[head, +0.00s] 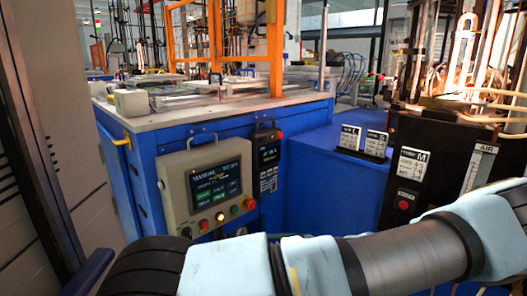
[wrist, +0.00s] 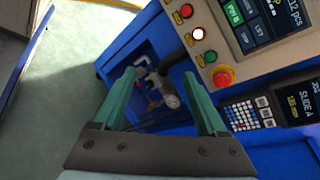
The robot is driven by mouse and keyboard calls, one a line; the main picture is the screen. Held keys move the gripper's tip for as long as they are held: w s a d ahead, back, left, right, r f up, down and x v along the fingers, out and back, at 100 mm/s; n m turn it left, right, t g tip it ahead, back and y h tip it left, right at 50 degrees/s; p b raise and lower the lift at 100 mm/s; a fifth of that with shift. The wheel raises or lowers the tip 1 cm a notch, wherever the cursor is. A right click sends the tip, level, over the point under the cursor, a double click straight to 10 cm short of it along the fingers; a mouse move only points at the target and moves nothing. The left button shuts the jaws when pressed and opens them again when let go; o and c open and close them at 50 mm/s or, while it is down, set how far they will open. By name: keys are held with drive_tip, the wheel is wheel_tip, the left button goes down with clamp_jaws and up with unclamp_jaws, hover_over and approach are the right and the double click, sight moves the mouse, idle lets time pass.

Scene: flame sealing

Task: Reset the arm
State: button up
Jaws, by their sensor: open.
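My gripper (wrist: 162,95) shows in the wrist view with its two green fingers spread apart and nothing between them. Beyond the fingers is an opening in the blue machine cabinet with metal fittings (wrist: 160,90) inside; the gap between them and the fingers is hard to judge. In the head view my arm lies across the lower part of the picture in front of the blue cabinet (head: 300,185), and the gripper itself is out of that view.
A control panel (head: 212,183) with a screen and buttons is on the cabinet front. Its red emergency button (wrist: 222,77) is close to the right finger in the wrist view. A keypad unit (head: 267,155) hangs beside it. A black panel (head: 398,190) stands at right. Green floor (wrist: 60,90) is open at left.

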drive_tip(key=s+a+r+n+g+h, duration=0.4)
drive_tip(key=s+a+n+g+h, duration=0.2)
drive_tip(key=s+n+g+h, duration=0.15)
drive_tip(key=s+a+r+n+t+h+p, duration=0.1)
drive_tip(key=r+p, duration=0.5)
drive_tip(key=r, duration=0.7)
drive_tip(key=s+a+r+n+t+h+p, duration=0.1)
drive_tip(key=r+n+h+p, duration=0.3)
drive_tip(key=r, duration=1)
drive_tip(key=a+t+p, duration=0.1)
drive_tip(key=p, duration=0.2)
drive_tip(key=shift+a+r, duration=0.25)
drive_tip(key=shift+a, duration=0.05)
drive_tip(key=shift+n+h, duration=0.25)
drive_tip(key=shift+c, duration=0.2)
